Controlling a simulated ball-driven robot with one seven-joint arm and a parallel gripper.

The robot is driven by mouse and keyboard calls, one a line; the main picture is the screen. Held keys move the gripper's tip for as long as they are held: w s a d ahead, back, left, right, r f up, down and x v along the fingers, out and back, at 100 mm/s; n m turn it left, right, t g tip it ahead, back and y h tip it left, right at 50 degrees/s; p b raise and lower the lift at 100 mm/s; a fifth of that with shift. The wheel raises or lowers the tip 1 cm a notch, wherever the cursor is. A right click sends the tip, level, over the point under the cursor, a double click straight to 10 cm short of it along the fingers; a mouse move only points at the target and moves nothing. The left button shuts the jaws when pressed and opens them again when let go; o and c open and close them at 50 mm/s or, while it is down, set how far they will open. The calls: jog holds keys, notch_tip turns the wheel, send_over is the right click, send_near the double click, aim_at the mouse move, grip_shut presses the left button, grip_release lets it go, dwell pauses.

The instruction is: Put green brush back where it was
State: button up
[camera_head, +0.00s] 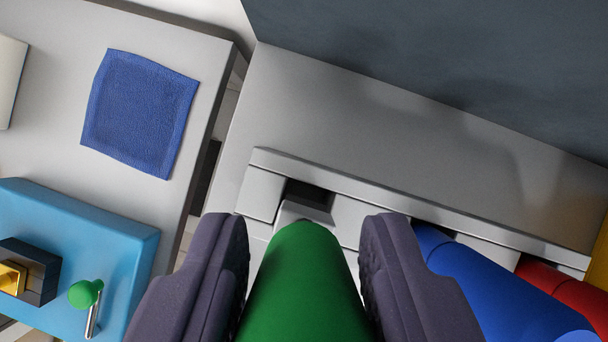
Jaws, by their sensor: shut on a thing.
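My gripper (304,262) is shut on the green brush (302,285), a thick green cylinder at the bottom middle of the view. The brush's near part runs out of the frame. Its far end points at a light grey rack (420,208) with square openings. One dark opening (308,195) shows empty just beyond the green end. I cannot tell whether the brush touches the rack. A blue cylinder (500,290) and a red cylinder (565,295) stand at the rack to the right of my gripper.
A blue cloth (139,113) lies on a grey table (50,160) at the left. A light blue box (75,235) with a green-knobbed lever (86,293) stands at lower left. A dark wall (450,50) rises behind the rack. A yellow piece (600,265) is at the right edge.

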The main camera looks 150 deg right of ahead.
aim_at(303, 239)
notch_tip(303, 239, down, 7)
jog(key=shift+r+b, duration=0.1)
jog(key=shift+b, duration=0.8)
jog(key=o, duration=1.1)
jog(key=shift+o, duration=0.2)
jog(key=shift+r, duration=0.1)
jog(key=p+v, duration=0.3)
jog(key=v, duration=0.8)
jog(key=shift+s+r, duration=0.25)
jog(key=shift+r, duration=0.1)
